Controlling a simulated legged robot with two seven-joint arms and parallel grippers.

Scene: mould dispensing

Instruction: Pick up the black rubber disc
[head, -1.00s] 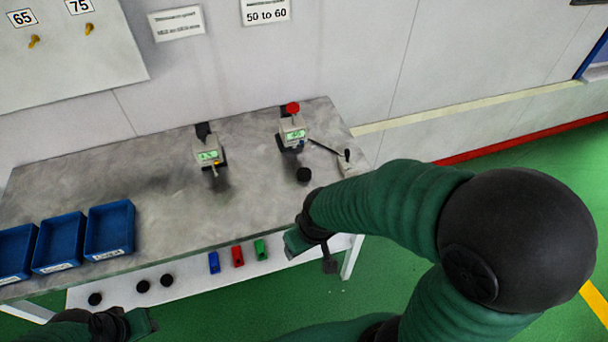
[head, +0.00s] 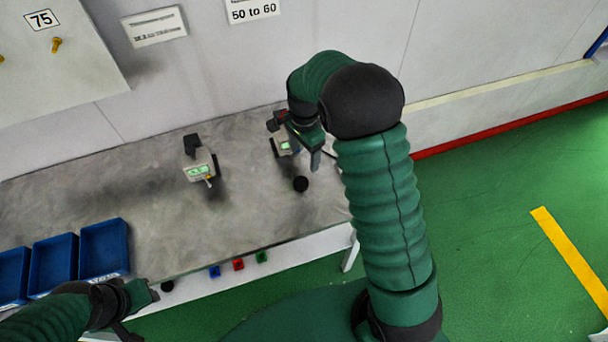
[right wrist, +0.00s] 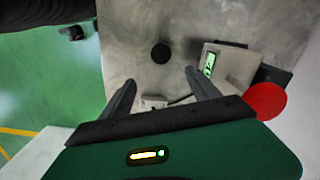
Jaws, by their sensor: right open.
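A black rubber disc (head: 300,184) lies on the grey table top in front of the right-hand device. In the right wrist view the disc (right wrist: 160,54) lies just beyond the gap between the fingers, touching neither. My right gripper (head: 315,158) is above the table, beside the right-hand device and close to the disc. In the right wrist view its two fingers (right wrist: 160,82) are spread and empty. My left gripper (head: 143,298) is low at the left, in front of the table; its fingers are not clear.
The right-hand device (head: 284,146) is partly hidden by my right arm; its red button (right wrist: 265,101) shows in the wrist view. A second device (head: 199,172) stands to the left. Blue bins (head: 126,248) sit at the table's left. Table around the disc is mostly clear.

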